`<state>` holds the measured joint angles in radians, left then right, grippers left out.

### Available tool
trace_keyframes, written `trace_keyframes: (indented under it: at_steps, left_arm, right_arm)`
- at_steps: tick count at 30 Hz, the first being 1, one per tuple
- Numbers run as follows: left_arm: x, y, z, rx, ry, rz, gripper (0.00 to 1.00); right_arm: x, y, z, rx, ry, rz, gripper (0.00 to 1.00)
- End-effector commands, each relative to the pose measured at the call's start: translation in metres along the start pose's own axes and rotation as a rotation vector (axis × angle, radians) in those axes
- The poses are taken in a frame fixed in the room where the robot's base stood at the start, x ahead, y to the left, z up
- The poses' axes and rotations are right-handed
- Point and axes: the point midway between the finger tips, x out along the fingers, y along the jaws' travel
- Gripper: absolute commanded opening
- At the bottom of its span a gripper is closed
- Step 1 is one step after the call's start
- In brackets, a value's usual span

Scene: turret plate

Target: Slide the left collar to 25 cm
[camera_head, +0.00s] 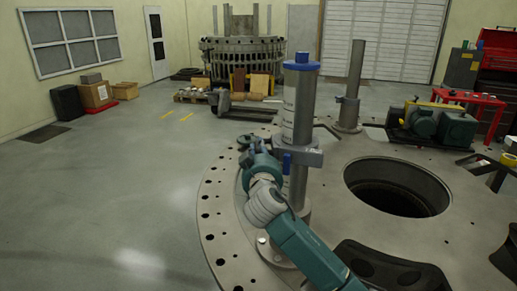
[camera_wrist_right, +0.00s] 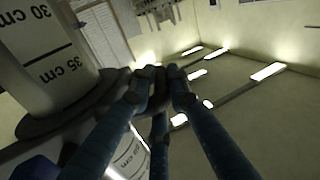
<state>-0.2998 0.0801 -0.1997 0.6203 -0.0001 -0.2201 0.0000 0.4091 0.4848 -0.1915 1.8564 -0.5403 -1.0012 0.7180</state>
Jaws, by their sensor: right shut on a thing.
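The left post (camera_head: 300,100) stands upright with a blue cap and a white scale strip. The left collar (camera_head: 307,157), a grey ring with a blue clamp, sits around it about mid-height. My right gripper (camera_head: 255,146) reaches up to the left side of the collar and is shut on its dark lug. The wrist view shows my right gripper's fingers (camera_wrist_right: 158,80) closed around that lug, beside the collar ring (camera_wrist_right: 75,112). The scale (camera_wrist_right: 45,55) appears upside down there, with the 35 cm mark near the ring and 30 cm farther off. My left gripper is not in view.
A second, plain post (camera_head: 354,80) with a collar stands behind right. A large round hole (camera_head: 397,187) opens in the plate right of the left post. A green motor unit (camera_head: 432,125) lies at the right.

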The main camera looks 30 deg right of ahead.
Motion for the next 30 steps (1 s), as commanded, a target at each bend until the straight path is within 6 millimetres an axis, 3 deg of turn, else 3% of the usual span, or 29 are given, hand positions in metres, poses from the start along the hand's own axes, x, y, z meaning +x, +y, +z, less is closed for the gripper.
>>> trace_keyframes:
  at_steps: [8,24,30]
  left_arm:
    - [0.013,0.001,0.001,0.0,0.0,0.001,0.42]
    - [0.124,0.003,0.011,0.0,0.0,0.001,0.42]
    - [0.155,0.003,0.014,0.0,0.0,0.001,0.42]
  right_arm:
    - [-0.001,-0.004,0.013,0.001,0.002,-0.003,0.0]
    - [-0.001,-0.027,0.14,0.003,-0.004,-0.004,0.0]
    - [0.0,-0.034,0.176,0.002,-0.002,-0.003,0.0]
